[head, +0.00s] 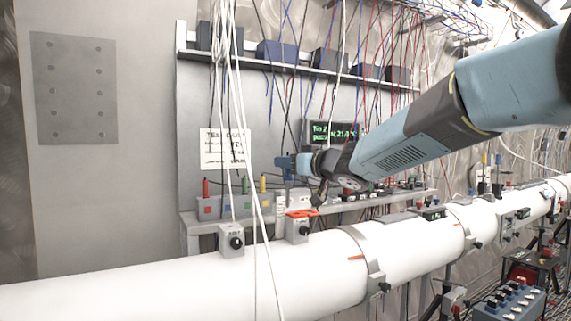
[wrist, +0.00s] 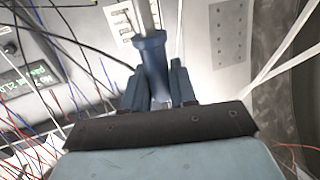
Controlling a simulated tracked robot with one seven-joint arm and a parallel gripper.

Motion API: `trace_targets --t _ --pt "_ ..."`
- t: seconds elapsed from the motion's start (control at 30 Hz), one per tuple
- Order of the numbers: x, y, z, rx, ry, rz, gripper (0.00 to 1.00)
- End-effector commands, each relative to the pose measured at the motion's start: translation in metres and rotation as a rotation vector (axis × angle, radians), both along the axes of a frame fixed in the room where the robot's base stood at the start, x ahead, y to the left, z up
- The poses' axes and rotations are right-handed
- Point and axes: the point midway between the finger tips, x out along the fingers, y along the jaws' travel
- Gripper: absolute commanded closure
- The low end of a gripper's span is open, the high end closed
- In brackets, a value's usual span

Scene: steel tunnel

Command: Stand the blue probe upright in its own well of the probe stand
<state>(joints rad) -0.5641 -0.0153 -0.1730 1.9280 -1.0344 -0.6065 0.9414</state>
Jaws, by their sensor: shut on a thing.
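My gripper (head: 294,166) is at the end of the arm, above the shelf and to the right of the probe stand (head: 226,207). In the wrist view, its two dark fingers (wrist: 153,88) are closed on the blue probe (wrist: 153,55), whose grey rod runs out past the top of the picture. In the head view the blue probe (head: 285,162) is small and partly merges with the gripper. The grey stand has coloured squares on its front. A red probe (head: 205,188), a green probe (head: 245,184) and a yellow probe (head: 263,183) stand upright in it. The blue probe is apart from the stand. Its well opening cannot be made out.
White cables (head: 240,110) hang in front of the stand. A large white pipe (head: 190,267) with a small grey switch box (head: 231,240) and an orange-topped box (head: 298,228) runs in front of the shelf. Small devices crowd the shelf right of the stand. A lit screen (head: 333,133) is behind the gripper.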

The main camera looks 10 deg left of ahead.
Motion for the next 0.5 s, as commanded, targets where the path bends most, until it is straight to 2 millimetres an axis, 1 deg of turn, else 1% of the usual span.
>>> trace_targets --t 0.07,0.17,0.37,0.5 --pt "0.000 0.000 0.000 0.000 0.000 0.000 1.00" --pt "0.003 -0.010 -0.014 -0.001 0.003 -0.019 1.00" --pt "0.008 -0.031 -0.044 -0.001 0.003 -0.056 1.00" --pt "0.013 -0.050 -0.071 -0.001 0.006 -0.092 1.00"
